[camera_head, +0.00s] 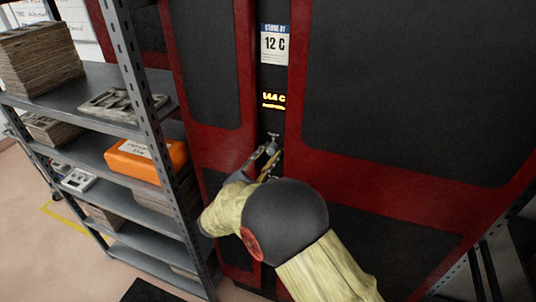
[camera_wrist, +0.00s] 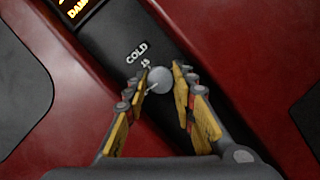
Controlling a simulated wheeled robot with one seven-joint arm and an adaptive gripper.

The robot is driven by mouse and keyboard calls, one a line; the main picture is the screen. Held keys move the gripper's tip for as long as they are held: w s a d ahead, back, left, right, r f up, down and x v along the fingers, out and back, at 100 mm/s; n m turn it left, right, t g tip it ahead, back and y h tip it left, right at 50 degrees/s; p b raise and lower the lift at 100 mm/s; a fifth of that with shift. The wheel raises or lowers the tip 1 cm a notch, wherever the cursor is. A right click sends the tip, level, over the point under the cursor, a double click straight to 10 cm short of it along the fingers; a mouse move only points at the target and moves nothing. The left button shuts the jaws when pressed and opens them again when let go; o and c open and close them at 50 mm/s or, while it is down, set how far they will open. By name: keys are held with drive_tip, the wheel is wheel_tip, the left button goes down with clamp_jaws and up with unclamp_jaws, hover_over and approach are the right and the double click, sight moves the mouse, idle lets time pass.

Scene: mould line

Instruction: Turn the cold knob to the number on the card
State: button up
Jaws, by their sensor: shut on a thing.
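The card (camera_head: 275,44) on the dark centre strip reads "STORE BY 12 C". Below it a lit yellow display (camera_head: 273,99) seems to read 14.4 C, but it is blurred. The cold knob (camera_wrist: 160,80) is a small round grey knob under the label COLD (camera_wrist: 137,53); in the head view the knob (camera_head: 271,147) is partly hidden by my fingers. My gripper (camera_wrist: 163,79) is shut on the knob, with one yellow-padded finger on each side. In the head view my gripper (camera_head: 267,162) reaches up to it from below.
A red cabinet with black panels (camera_head: 400,80) fills the middle and right. A grey metal shelf rack (camera_head: 145,95) stands close at left, holding an orange case (camera_head: 146,160), a grey mould tray (camera_head: 122,102) and stacked slabs (camera_head: 38,57).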

drive_tip(key=shift+f+n+t, duration=0.25)
drive_tip(key=shift+n+t, duration=0.15)
drive_tip(key=shift+n, duration=0.5)
drive_tip(key=o, duration=0.7)
drive_tip(key=shift+o, duration=0.9)
drive_tip(key=shift+r, duration=0.15)
drive_tip(key=v, duration=1.2)
drive_tip(key=shift+r, duration=0.1)
